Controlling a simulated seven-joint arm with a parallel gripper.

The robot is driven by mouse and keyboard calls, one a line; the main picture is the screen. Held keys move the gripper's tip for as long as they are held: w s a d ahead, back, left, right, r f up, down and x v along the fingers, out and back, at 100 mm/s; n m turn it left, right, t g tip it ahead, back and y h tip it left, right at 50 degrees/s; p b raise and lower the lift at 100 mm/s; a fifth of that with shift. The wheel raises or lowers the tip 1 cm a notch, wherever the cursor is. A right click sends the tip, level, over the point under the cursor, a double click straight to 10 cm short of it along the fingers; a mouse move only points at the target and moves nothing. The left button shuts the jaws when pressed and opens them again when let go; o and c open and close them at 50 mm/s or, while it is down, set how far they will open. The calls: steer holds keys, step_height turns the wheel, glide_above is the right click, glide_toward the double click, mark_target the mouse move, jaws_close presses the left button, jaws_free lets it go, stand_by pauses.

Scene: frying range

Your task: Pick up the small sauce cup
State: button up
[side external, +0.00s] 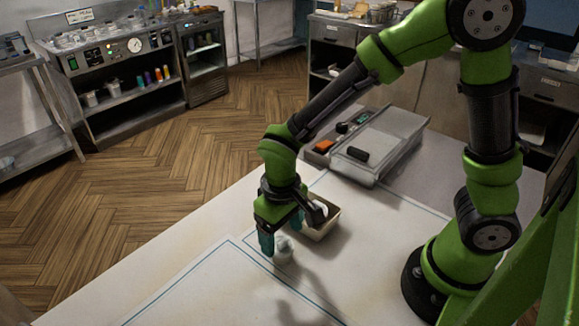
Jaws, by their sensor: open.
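The small sauce cup (283,249) is a pale, whitish cup standing on the white table, close to a blue line on its surface. My gripper (281,238) points down over the cup. Its teal fingers are apart, one to the left of the cup and one to the right and behind it. The cup's upper part shows between the fingers. I cannot tell whether either finger touches it.
A pale open box (322,228) stands just right of and behind my gripper. The white table (180,262) is clear toward the front left.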

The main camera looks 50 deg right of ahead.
mark_target(283, 241)
step_height(283, 241, down, 5)
steer(key=shift+s+r, duration=0.1)
steer(key=shift+s, duration=0.05)
steer(key=c, duration=0.8)
